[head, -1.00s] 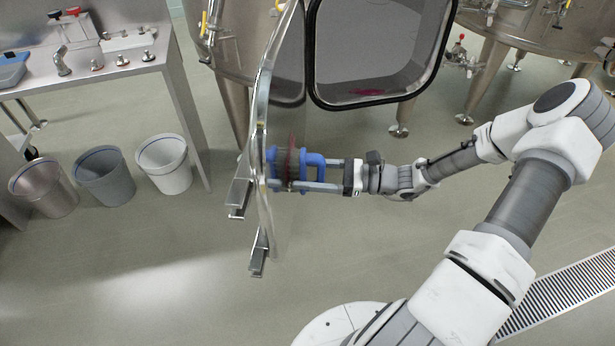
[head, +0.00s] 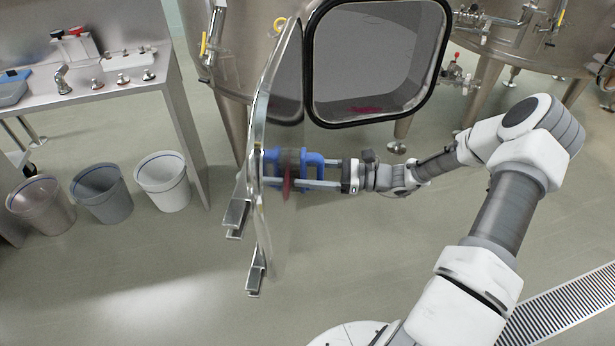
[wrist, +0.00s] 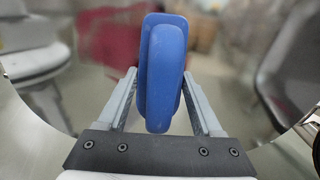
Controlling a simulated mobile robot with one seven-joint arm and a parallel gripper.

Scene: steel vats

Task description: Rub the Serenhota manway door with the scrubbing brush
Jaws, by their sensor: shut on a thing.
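The manway door (head: 282,95) stands swung open from the vat and is seen nearly edge-on in the head view. A red smear (head: 287,186) shows on its shiny inner face, and a blurred red patch (wrist: 112,45) shows in the wrist view. My gripper (head: 290,170) is shut on the blue scrubbing brush (head: 314,160), from the right of the door. The brush (wrist: 164,80) sits between both fingers in the wrist view. Its head is at the door's inner face and seems to touch it; the bristles and exact contact are hidden.
The dark-rimmed manway opening (head: 375,65) of the steel vat is right of the door, with a reddish mark inside. A steel counter (head: 110,88) with a tap and several buckets (head: 162,182) are at left. A floor drain grate (head: 560,308) lies at right. The floor between is clear.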

